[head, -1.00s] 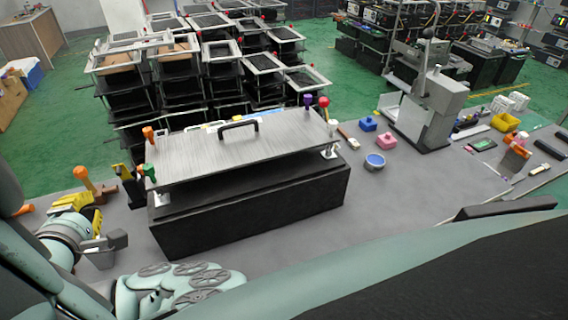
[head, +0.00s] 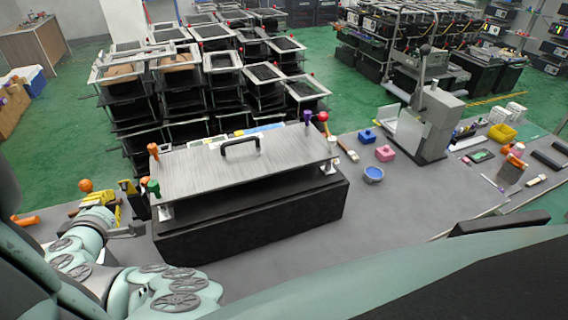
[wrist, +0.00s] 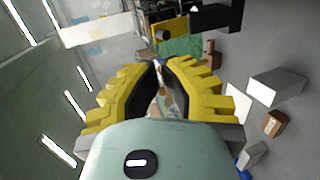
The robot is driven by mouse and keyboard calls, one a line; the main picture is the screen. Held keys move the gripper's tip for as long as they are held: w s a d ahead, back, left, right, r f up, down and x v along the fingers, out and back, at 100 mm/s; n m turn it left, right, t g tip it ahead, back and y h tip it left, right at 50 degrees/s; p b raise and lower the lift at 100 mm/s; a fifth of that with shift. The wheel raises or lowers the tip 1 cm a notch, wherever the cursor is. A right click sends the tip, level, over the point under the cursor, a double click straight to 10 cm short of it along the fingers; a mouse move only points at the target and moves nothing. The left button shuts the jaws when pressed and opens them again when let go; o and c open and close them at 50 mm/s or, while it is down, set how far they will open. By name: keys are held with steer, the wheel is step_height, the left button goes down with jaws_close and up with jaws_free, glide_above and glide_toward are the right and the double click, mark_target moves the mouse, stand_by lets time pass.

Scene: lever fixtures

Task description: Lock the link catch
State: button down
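A long dark box (head: 250,220) on the table carries a brushed metal lid (head: 250,165) with a black handle. Levers with orange (head: 153,149) and green (head: 153,187) grips stand at its left end; purple (head: 308,117) and red (head: 323,117) ones at its right end. White brackets sit at the left (head: 165,212) and right (head: 329,167) ends. I cannot tell which part is the link catch or whether it is locked. My gripper (wrist: 159,66) has yellow fingers with black pads, a narrow gap between them and nothing held. In the head view it is left of the box, apart from it.
An orange-topped tool (head: 86,185) stands near my gripper at the left. Table in front of the bowl is clear. Racks stand behind.

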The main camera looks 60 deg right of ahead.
mark_target(121, 183)
steer(key=shift+p+x, duration=1)
steer(key=shift+x, duration=1.6)
steer(key=shift+w+d+f, duration=0.2)
steer(key=shift+w, duration=0.1)
steer(key=shift+r+p, duration=0.15)
steer(key=shift+p, duration=0.3)
steer(key=shift+w+d+r+p, duration=0.1)
steer(key=shift+r+p, duration=0.05)
steer(key=shift+p, duration=0.15)
steer(key=shift+w, duration=0.1)
steer(key=shift+d+g+y+p, duration=0.2)
steer(key=shift+g+y+p, duration=0.1)
steer(key=shift+p, duration=0.35)
